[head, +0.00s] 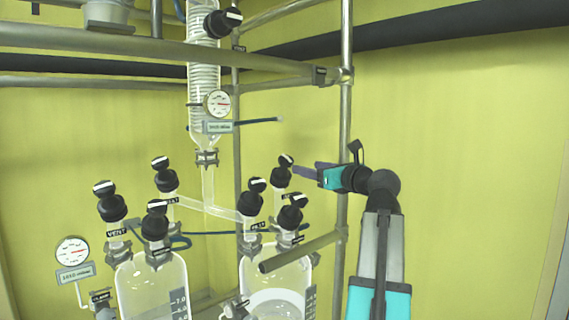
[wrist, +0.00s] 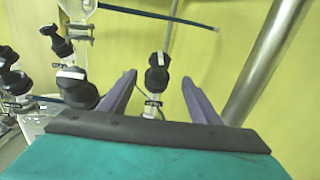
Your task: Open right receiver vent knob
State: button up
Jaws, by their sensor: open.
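The right receiver is a clear glass vessel (head: 275,275) at lower middle in the head view, with black knobs on its necks. The rear right knob (head: 281,172), black with a white mark on its cap, has a small label below that I cannot read; it is likely the vent knob. My gripper (head: 303,169) comes in from the right with its purple fingers close to this knob. In the wrist view the knob (wrist: 157,72) appears between the two open fingers (wrist: 159,84), slightly beyond the tips. I see no clear contact.
Two other knobs (head: 250,203) (head: 291,212) stand just left and in front. The left receiver (head: 152,285) has its own knobs. A metal upright (head: 345,130) and a lower rail (head: 300,250) run near my arm. The wall side at right is clear.

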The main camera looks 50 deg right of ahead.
aim_at(291, 163)
jog(key=w+p, duration=0.1)
jog(key=w, duration=0.2)
jog(key=w+d+p, duration=0.1)
jog(key=w, duration=0.3)
jog(key=w+d+p, duration=0.1)
jog(key=w, duration=0.3)
jog(key=shift+d+r, duration=0.1)
jog(key=shift+d, duration=0.05)
jog(key=shift+w+d, duration=0.15)
jog(key=shift+w, duration=0.8)
jog(key=c, duration=1.1)
